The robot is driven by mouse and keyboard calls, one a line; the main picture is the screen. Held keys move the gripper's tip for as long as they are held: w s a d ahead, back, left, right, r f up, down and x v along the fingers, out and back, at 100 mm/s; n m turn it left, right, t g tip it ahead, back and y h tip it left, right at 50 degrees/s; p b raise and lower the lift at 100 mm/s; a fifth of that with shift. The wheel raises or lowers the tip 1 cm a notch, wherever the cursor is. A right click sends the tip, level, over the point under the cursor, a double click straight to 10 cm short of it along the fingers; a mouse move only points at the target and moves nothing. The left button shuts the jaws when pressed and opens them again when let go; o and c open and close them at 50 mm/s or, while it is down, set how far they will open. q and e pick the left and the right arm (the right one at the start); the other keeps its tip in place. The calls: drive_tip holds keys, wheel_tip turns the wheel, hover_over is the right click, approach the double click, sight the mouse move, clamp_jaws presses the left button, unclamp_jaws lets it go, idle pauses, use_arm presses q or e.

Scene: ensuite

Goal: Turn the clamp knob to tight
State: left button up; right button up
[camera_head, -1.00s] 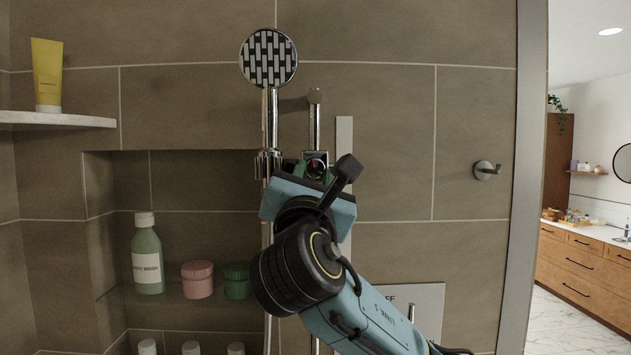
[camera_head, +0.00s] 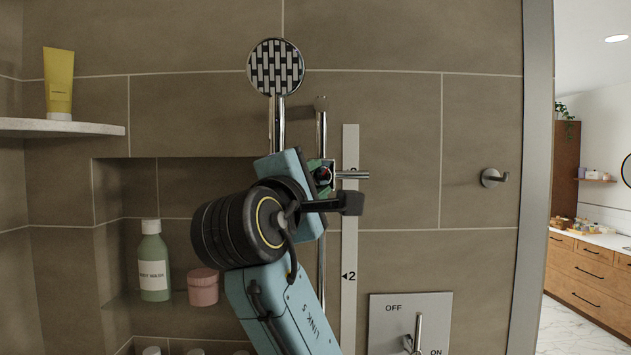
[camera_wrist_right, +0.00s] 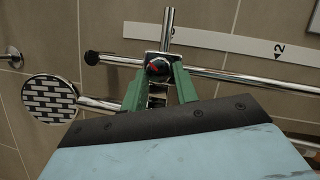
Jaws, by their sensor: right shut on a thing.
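The clamp knob (camera_head: 325,174) is small and dark with a red mark, on the chrome clamp at the upright shower rail (camera_head: 321,125). My right gripper (camera_head: 322,176) has its green fingers closed around the knob; the blue gripper body hides part of the clamp. In the right wrist view, the knob (camera_wrist_right: 157,68) sits between the two fingertips of the right gripper (camera_wrist_right: 158,80), with its red mark showing. A chrome bar (camera_head: 352,175) sticks out to the right of the knob. The round shower head (camera_head: 275,67) is above. My left gripper is out of view.
A white scale strip (camera_head: 349,275) with a 2 stands beside the rail. An OFF/ON control plate (camera_head: 385,325) is below. A wall hook (camera_head: 493,177) is to the right. The niche holds a green bottle (camera_head: 152,265) and a pink jar (camera_head: 203,287).

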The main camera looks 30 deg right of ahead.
drive_tip(key=shift+r+m+g, duration=0.1)
drive_tip(key=shift+m+g, duration=0.2)
drive_tip(key=shift+m, duration=0.6)
drive_tip(key=o, duration=1)
drive_tip(key=shift+c, duration=0.2)
drive_tip(key=b+v, duration=0.3)
drive_tip(key=v, duration=1)
drive_tip(key=shift+s+a+r+b, duration=0.15)
drive_tip(key=shift+s+r+b, duration=0.1)
drive_tip(key=shift+b, duration=0.1)
